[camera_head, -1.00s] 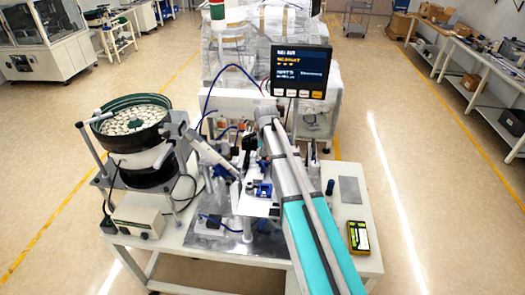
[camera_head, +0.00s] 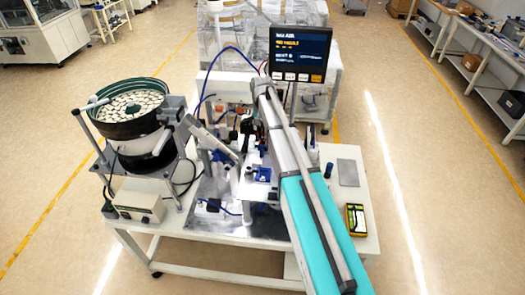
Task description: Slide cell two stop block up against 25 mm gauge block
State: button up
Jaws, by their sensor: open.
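My arm reaches from the lower right over the feeder table to its middle. My gripper (camera_head: 248,136) shows as a small dark shape below the arm's far end, apparently pointing down and open; its fingertips are hard to make out. Small blue fixtures (camera_head: 262,174) stand on the metal plate just left of the arm and nearer than the gripper. I cannot tell which part is the cell two stop block. The 25 mm gauge block cannot be picked out at this size. My arm hides part of the station.
A bowl feeder (camera_head: 130,112) with pale parts stands at the left, above a control box (camera_head: 136,205). A monitor (camera_head: 300,53) rises behind the arm. A grey plate (camera_head: 347,172) and a yellow-black device (camera_head: 356,220) lie at the table's right.

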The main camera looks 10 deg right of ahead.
aim_at(262, 149)
jog(key=shift+f+b, duration=6.45)
jog(key=shift+f, duration=0.2)
grip_shut()
